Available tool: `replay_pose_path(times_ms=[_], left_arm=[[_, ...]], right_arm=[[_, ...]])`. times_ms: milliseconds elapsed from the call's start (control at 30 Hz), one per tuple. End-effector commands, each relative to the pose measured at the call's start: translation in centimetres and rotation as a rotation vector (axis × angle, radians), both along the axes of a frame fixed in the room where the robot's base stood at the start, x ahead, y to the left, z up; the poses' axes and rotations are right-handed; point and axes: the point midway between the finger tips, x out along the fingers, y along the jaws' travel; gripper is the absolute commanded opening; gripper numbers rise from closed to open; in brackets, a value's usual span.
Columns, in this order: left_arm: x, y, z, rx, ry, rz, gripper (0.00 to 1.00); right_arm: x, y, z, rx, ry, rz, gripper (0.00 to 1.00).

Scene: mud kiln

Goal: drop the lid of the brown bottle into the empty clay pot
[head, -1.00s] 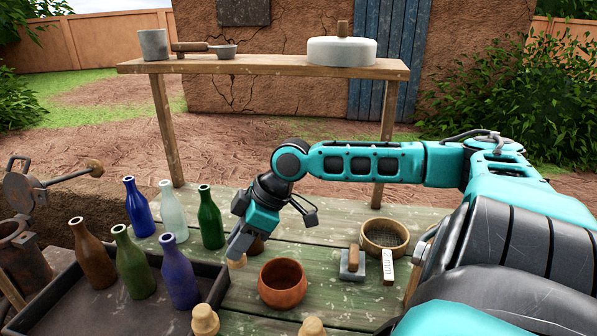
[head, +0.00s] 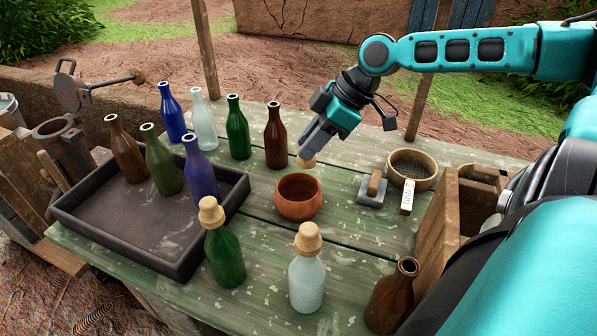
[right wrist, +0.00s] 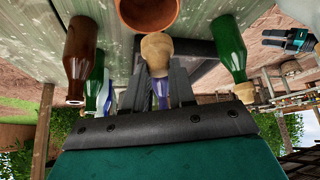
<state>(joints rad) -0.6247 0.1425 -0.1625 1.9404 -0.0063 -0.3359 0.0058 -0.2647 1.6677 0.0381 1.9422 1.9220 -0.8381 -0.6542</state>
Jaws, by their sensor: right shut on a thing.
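My right gripper (head: 304,152) is shut on a round tan lid (head: 306,162), which also shows between its fingers in the right wrist view (right wrist: 157,48). It holds the lid above the table, just beyond the clay pot's far rim in the head view. The orange-brown clay pot (head: 298,198) stands upright on the table and looks empty; part of it shows in the right wrist view (right wrist: 150,14). An uncapped brown bottle (head: 276,138) stands left of the gripper. A teal and black gripper, seemingly my left (right wrist: 288,38), shows small in the right wrist view; its jaws are unclear.
A dark tray (head: 110,232) holds several uncapped bottles. A capped green bottle (head: 224,255) and a capped pale bottle (head: 307,275) stand in front of the pot. A sieve (head: 412,170), a float (head: 373,188) and a wooden box (head: 437,225) are at right.

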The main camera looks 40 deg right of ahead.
Motion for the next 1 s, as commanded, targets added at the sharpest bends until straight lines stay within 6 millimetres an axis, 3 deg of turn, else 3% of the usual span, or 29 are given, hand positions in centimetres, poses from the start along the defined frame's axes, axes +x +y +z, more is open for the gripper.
replay_pose_path(times_ms=[33,233,600,633,933,1000], left_arm=[[0.0,0.0,-1.1,0.000,0.000,0.000,0.64],[0.1,-0.2,-2.8,-0.003,0.001,-0.003,0.64],[0.2,-0.3,-3.0,-0.005,0.002,-0.005,0.64],[0.2,-0.3,-3.0,-0.005,0.002,-0.005,0.64],[0.2,-0.4,-3.0,-0.005,0.001,-0.005,0.64],[0.2,-0.4,-3.0,-0.006,0.000,-0.005,0.64]], right_arm=[[0.0,0.0,-1.2,0.000,0.002,0.000,0.00],[0.0,0.0,-3.5,-0.001,0.000,0.001,0.00],[0.0,0.0,-3.9,-0.001,0.001,0.000,0.00],[0.0,0.0,-3.9,-0.001,0.001,0.000,0.26],[0.0,0.0,-3.9,0.000,0.000,0.000,0.54],[0.0,0.0,-3.9,0.000,0.000,0.000,0.54]])
